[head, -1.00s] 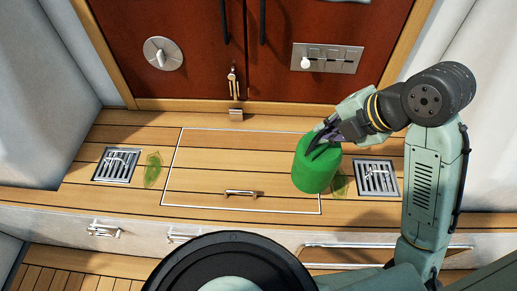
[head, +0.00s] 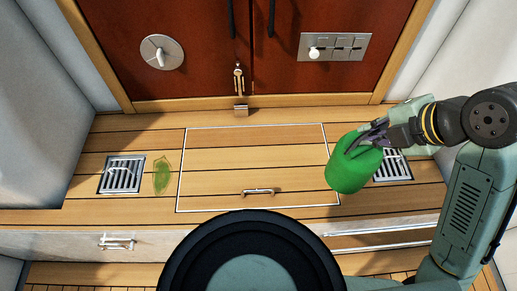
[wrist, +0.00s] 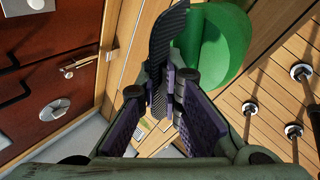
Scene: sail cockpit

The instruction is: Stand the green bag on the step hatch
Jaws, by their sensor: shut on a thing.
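The green bag (head: 350,170) is a rounded bright green cylinder, leaning slightly in the head view. My gripper (head: 367,138) is shut on its upper part from the right. The bag also shows beside the dark fingers in the wrist view (wrist: 232,40). The step hatch (head: 240,158) is a pale-outlined panel of wooden planks with a metal handle near its front edge. In the head view the bag covers part of the hatch's right edge and sits mostly to the right of it. Whether its base touches the planks I cannot tell.
The hatch top is bare except for its handle (head: 258,192). A metal drain grate (head: 122,175) and a green translucent leaf-shaped mark (head: 162,176) lie to its left. Another grate (head: 393,168) is partly behind the bag. Red-brown doors (head: 180,75) stand behind.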

